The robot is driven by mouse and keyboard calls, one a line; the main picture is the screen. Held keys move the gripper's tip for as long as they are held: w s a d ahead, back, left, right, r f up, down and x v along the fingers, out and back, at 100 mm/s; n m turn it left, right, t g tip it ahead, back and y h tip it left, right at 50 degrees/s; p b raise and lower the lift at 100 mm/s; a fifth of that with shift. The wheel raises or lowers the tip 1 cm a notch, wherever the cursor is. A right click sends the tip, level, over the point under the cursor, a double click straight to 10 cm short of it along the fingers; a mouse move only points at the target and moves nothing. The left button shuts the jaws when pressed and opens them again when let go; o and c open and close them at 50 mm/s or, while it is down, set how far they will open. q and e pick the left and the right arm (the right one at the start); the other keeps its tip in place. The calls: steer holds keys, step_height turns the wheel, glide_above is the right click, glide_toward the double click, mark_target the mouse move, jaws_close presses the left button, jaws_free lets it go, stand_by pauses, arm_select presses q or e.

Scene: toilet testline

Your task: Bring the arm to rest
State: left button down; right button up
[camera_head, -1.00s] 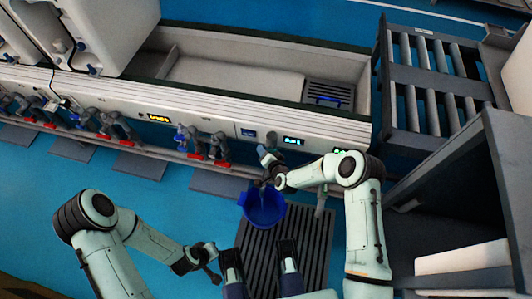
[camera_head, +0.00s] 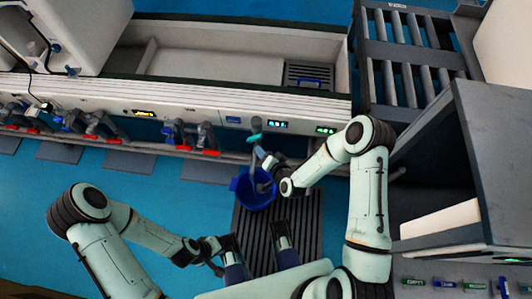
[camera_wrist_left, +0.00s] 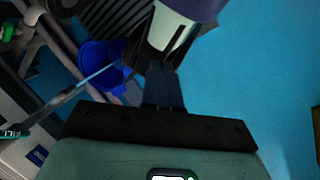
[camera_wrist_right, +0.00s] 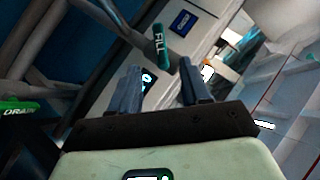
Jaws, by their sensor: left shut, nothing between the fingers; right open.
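My right gripper (camera_head: 264,158) is open and empty, in front of the trough's front panel and above the blue bucket (camera_head: 246,193). A teal handle marked FILL (camera_wrist_right: 160,46) shows just beyond its parted fingers in the right wrist view. The same handle (camera_head: 254,138) stands just above the gripper in the head view, apart from it. My left gripper (camera_head: 215,265) hangs low at the bottom middle of the head view. Its fingers (camera_wrist_left: 163,88) are shut together with nothing between them in the left wrist view.
A white trough (camera_head: 215,68) with a panel of displays, pipes and red-handled valves runs across the back. A roller rack (camera_head: 415,55) and a dark cabinet (camera_head: 490,150) stand on the right. A green DRAIN handle (camera_wrist_right: 22,107) is near the right wrist. Blue floor at left is clear.

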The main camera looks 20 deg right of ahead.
arm_select(q)
steer(key=shift+r, duration=0.1)
arm_select(e)
steer(key=shift+s+r, duration=0.1)
steer(key=shift+s, duration=0.15)
stand_by(0.3)
arm_select(q)
step_height(320, 180, up, 14)
steer(key=g+p, duration=0.1)
steer(key=p, duration=1.3)
steer(key=shift+s+d+f, duration=0.25)
steer(key=shift+s+d, duration=0.05)
steer(key=shift+s, duration=0.15)
arm_select(e)
steer(key=s+r+n+g, duration=0.2)
steer(key=s+g, duration=0.4)
steer(key=s, duration=0.8)
steer(key=s+r+n+g, duration=0.2)
steer(key=s+r+g, duration=0.2)
steer(key=s, duration=1)
steer(key=g, duration=0.2)
steer(key=shift+d+n+g+y, duration=0.3)
steer(key=shift+d+g+y, duration=0.05)
steer(key=shift+g+y, duration=0.05)
steer(key=shift+r, duration=0.1)
